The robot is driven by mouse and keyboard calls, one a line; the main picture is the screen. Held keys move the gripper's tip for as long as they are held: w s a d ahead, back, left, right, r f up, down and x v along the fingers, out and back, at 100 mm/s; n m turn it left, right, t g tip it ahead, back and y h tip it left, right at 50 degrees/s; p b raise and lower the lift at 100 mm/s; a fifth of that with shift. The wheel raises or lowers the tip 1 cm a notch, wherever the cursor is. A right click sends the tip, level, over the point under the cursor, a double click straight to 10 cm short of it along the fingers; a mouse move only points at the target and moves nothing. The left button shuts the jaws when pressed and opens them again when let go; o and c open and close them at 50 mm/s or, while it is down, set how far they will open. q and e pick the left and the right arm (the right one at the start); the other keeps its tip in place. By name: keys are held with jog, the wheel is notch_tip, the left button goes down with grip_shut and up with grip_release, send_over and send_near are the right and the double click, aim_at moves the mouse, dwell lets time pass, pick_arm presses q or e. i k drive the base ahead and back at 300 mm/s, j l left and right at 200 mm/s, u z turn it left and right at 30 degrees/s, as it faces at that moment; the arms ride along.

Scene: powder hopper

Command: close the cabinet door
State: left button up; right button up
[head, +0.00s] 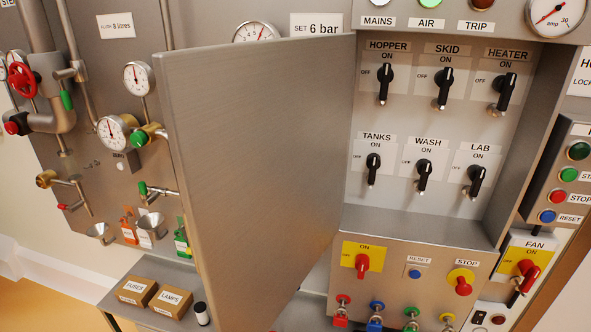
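The cabinet door (255,170) is a plain grey metal panel in the middle of the head view. It stands wide open, swung out toward me and to the left from the left side of the cabinet. The open cabinet (420,215) shows two rows of black rotary switches labelled HOPPER, SKID, HEATER, TANKS, WASH and LAB. The door hides part of the wall panel behind it. Neither of my grippers is in view.
Below the cabinet are a red switch on a yellow plate (362,262), a STOP button (462,284) and several coloured padlocks. A shelf (150,268) left of the door holds FUSES (135,290) and LAMPS (170,301) boxes. Gauges and pipes fill the left wall.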

aim_at(257, 131)
jog(key=j+z, duration=0.2)
jog(key=z, duration=0.25)
jog(key=j+z, duration=0.2)
jog(key=z, duration=0.25)
jog(key=k+j+z, duration=0.2)
jog(key=j, duration=0.2)
jog(key=k+j+z, duration=0.1)
jog(key=j+z, duration=0.15)
jog(key=j, duration=0.15)
jog(key=k+j, duration=0.1)
jog(key=j, duration=0.2)
jog(key=k+j, duration=0.25)
jog(key=j, duration=0.3)
jog(key=j+z, duration=0.1)
jog(key=z, duration=0.15)
